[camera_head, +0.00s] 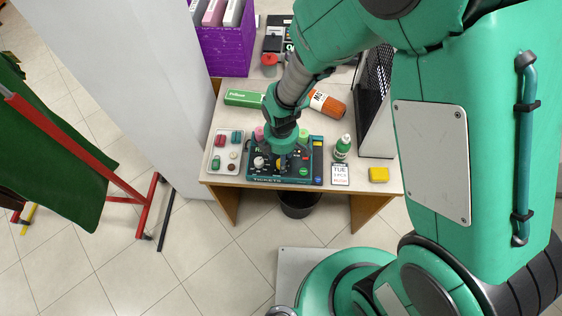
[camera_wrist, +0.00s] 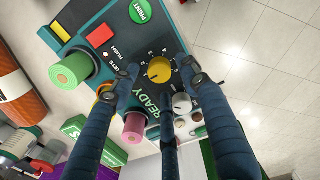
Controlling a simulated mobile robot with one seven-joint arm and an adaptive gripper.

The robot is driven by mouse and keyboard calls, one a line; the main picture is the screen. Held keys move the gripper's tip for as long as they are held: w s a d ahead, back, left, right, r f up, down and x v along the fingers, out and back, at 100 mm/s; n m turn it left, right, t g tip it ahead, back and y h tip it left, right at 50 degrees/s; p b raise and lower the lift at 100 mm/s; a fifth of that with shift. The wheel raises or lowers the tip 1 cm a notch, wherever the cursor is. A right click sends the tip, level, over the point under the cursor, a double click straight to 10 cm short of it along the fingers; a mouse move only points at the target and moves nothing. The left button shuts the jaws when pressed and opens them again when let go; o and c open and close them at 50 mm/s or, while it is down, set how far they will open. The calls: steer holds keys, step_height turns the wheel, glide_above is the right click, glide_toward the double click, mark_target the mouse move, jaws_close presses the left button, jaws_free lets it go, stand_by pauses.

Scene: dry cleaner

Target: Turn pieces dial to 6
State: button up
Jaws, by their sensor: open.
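The ticket machine, a dark teal panel (camera_head: 308,172), sits at the front of the counter. In the wrist view its yellow dial (camera_wrist: 159,69) has a ring of small numbers around it; I cannot tell which number it points at. My gripper (camera_wrist: 163,77) is open, with one blue finger on each side of the yellow dial. I cannot tell whether the fingers touch it. In the head view my gripper (camera_head: 283,158) is over the panel and partly hides the dial. A white knob (camera_wrist: 182,103) is beside the yellow dial; it also shows in the head view (camera_head: 259,162).
The panel also has a green PRINT button (camera_wrist: 140,11) and a red button (camera_wrist: 99,35). Green (camera_wrist: 70,70) and pink (camera_wrist: 134,128) rolls stand along its back.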

steer(key=shift+f, duration=1.2)
jaws_close()
